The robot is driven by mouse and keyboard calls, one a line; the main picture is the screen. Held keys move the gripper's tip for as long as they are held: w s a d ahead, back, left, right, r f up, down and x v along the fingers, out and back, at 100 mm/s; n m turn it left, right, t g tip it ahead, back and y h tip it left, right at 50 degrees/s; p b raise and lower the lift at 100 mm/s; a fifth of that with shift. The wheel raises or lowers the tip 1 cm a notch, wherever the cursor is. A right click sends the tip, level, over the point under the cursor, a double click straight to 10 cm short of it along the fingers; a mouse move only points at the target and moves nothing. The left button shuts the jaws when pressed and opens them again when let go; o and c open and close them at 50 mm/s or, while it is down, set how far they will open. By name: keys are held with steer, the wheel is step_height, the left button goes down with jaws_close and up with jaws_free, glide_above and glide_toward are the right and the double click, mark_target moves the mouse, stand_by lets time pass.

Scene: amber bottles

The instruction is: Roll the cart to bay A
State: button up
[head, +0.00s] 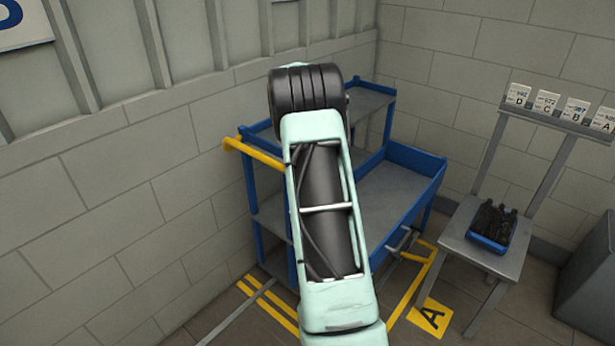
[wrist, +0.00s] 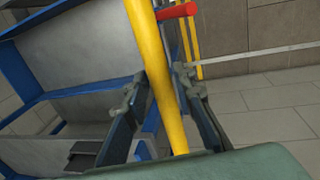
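The cart (head: 405,205) is blue-framed with grey shelves and stands in the corner, partly hidden behind my arm. Its yellow handle (head: 255,153) sticks out at the left and runs behind my arm. Bay A's floor sign (head: 431,316) is a yellow square with a black A. Yellow floor lines show on both sides of the cart's lower part. In the wrist view the handle (wrist: 158,75) passes between the fingers of my gripper (wrist: 162,90), which sit close against it on both sides. My gripper is hidden in the head view.
A grey stand (head: 485,235) at the right holds a blue bin (head: 490,240) of dark items, with lettered cards on its upper shelf. A grey box (head: 588,275) is at the far right. Block walls close in behind and left. A red-tipped part (wrist: 178,12) is beside the handle.

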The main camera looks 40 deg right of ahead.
steer(key=shift+o, duration=1)
steer(key=shift+r, duration=0.15)
step_height(320, 180, up, 12)
steer(key=a, duration=0.2)
steer(key=shift+s+f, duration=0.25)
steer(key=shift+s, duration=0.05)
steer(key=shift+a, duration=0.1)
